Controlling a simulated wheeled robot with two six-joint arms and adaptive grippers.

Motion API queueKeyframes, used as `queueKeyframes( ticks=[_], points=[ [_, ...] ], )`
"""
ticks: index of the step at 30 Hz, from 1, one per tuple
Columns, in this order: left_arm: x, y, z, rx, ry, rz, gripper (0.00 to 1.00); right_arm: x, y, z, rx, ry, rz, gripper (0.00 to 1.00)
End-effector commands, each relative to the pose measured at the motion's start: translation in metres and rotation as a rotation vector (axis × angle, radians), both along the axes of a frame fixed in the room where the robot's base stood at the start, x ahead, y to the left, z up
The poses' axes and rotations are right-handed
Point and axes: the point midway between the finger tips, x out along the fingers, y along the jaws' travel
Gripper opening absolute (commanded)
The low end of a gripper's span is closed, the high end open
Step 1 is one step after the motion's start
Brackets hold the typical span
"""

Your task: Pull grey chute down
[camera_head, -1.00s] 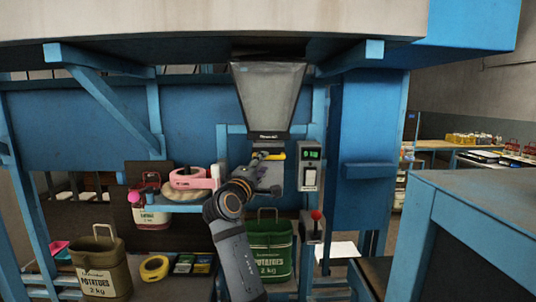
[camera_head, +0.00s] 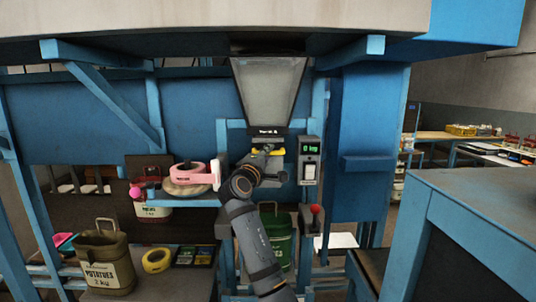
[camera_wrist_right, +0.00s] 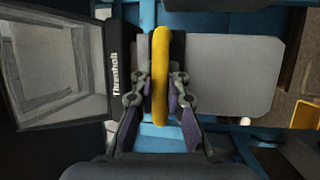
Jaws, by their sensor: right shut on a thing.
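The grey chute (camera_head: 268,88) hangs under the beige hopper, a tapered grey funnel with a dark band at its lower end. A yellow handle (camera_head: 270,152) sits just below the band; in the wrist view it is an upright yellow bar (camera_wrist_right: 160,70) beside the chute (camera_wrist_right: 60,65). My right gripper (camera_wrist_right: 160,95) is shut on the yellow handle, one finger on each side. In the head view the right gripper (camera_head: 266,158) is partly hidden by its own wrist. My left gripper is not in view.
A switch box (camera_head: 309,160) is close to the right of the handle, with a red-knobbed lever (camera_head: 315,212) below. A pink tape dispenser (camera_head: 188,171) stands on the shelf at left. A green sack (camera_head: 281,242) is partly behind my arm; an olive sack (camera_head: 105,262) stands at lower left.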

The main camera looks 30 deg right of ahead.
Motion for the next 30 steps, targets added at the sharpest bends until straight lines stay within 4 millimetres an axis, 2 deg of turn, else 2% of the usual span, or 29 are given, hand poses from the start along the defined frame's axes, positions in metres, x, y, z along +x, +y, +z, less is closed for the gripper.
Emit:
queueKeyframes(
  ticks=[9,13,17,24,30],
  points=[
    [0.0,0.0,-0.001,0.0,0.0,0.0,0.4,0.0,0.0,-0.001,-0.001,-0.001,0.0,0.0],
    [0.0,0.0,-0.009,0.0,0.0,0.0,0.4,0.0,0.0,-0.012,0.001,0.001,0.0,0.0],
    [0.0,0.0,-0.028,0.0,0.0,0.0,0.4,0.0,0.0,-0.038,0.0,0.002,0.0,0.0],
    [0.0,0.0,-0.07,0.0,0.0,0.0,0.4,0.0,0.0,-0.101,0.0,0.003,0.001,0.0],
    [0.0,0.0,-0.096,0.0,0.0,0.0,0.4,0.0,0.0,-0.14,0.0,0.001,-0.001,0.0]
  ],
)
